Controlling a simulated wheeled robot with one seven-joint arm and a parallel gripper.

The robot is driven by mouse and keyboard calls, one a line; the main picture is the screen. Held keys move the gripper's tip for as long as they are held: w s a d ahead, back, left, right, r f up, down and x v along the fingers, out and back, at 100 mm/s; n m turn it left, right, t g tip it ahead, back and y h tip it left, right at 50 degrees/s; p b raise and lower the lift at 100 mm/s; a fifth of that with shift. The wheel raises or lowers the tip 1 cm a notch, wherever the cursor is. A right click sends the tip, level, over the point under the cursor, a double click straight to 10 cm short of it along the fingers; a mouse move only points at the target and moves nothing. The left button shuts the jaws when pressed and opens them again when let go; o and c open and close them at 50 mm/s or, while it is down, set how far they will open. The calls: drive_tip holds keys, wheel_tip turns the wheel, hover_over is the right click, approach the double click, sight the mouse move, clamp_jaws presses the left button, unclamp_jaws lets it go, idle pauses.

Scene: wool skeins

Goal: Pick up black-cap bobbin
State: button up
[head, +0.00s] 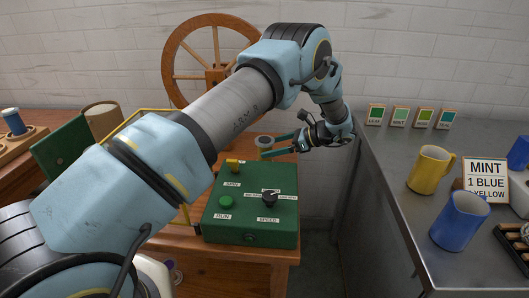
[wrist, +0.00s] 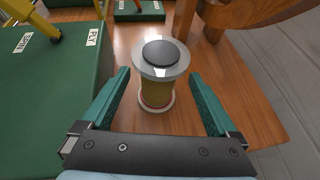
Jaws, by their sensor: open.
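The black-cap bobbin (wrist: 158,85) stands upright on the wooden bench in the wrist view. It has a wide grey top flange with a black cap, yellow-olive winding and a pale lower flange. In the head view the bobbin (head: 264,143) shows small behind the green control box, next to my gripper. My gripper (head: 285,145) is open, and its two green fingers (wrist: 162,97) are on either side of the bobbin's near side in the wrist view. The bobbin appears between or just beyond the fingertips, with a gap on each side. I cannot tell the exact depth.
The green control box (head: 249,218) with knobs stands left of the bobbin. A wooden spinning wheel (head: 168,72) stands behind. The bench edge (wrist: 268,115) is close on the right. A metal counter (head: 385,185) holds a yellow mug (head: 427,172), a blue mug (head: 458,222) and a sign (head: 484,181).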

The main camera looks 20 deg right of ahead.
drive_tip(key=p+x, duration=0.2)
drive_tip(key=x, duration=0.3)
drive_tip(key=shift+w+a+f, duration=0.15)
drive_tip(key=shift+a+f, duration=0.05)
drive_tip(key=shift+a, duration=0.15)
drive_tip(key=shift+w+a+f, duration=0.15)
drive_tip(key=shift+f, duration=0.1)
drive_tip(key=c, duration=1.5)
